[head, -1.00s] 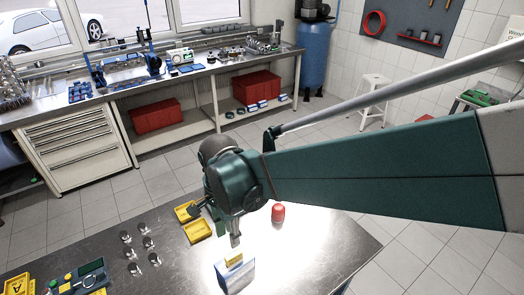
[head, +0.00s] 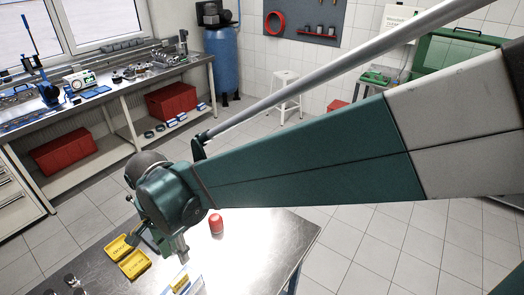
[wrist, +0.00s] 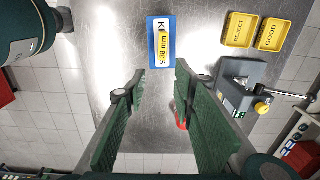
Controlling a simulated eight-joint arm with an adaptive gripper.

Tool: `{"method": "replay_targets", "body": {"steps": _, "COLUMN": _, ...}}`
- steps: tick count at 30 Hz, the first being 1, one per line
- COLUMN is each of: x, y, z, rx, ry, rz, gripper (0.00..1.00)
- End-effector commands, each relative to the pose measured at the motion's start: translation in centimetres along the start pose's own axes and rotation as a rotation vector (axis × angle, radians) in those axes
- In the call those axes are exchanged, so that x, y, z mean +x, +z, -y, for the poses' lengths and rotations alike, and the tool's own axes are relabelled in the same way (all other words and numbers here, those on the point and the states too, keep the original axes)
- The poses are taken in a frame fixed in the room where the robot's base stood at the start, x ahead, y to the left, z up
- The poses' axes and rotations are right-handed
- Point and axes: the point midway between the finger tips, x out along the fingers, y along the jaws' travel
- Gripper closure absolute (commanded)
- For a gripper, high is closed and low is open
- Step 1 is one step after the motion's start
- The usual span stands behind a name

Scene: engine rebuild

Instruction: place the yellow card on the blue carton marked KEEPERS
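The yellow card (wrist: 163,44), printed "38 mm", lies on the blue carton (wrist: 152,48) in the wrist view. It covers the middle of the carton's white label, leaving a K and an S showing. In the head view, the card (head: 180,283) and carton (head: 196,287) are at the bottom edge, the carton cut off by the frame. My gripper (wrist: 160,72) is open and empty, its green fingers apart on either side of the view. In the head view, my gripper (head: 183,258) is above the card, with a gap between them.
Two yellow trays, REJECT (wrist: 240,30) and GOOD (wrist: 273,34), stand beside the carton. A grey device (wrist: 240,88) is near them. A red cylinder (head: 216,224) stands on the steel table (head: 262,238). Metal parts (head: 71,281) stand at lower left.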

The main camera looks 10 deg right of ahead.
Motion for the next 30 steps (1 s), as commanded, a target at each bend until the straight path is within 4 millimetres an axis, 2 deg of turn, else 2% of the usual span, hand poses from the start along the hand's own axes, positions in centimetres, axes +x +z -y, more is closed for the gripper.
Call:
{"method": "replay_targets", "body": {"steps": 15, "x": -4.8, "y": -10.2, "z": -6.8, "rx": -0.2, "ry": -0.148, "rz": -0.073, "gripper": 0.74}}
{"method": "replay_targets", "body": {"steps": 30, "x": -8.2, "y": -17.7, "z": -15.3, "rx": -0.411, "ry": -0.242, "rz": -0.234, "gripper": 0.74}}
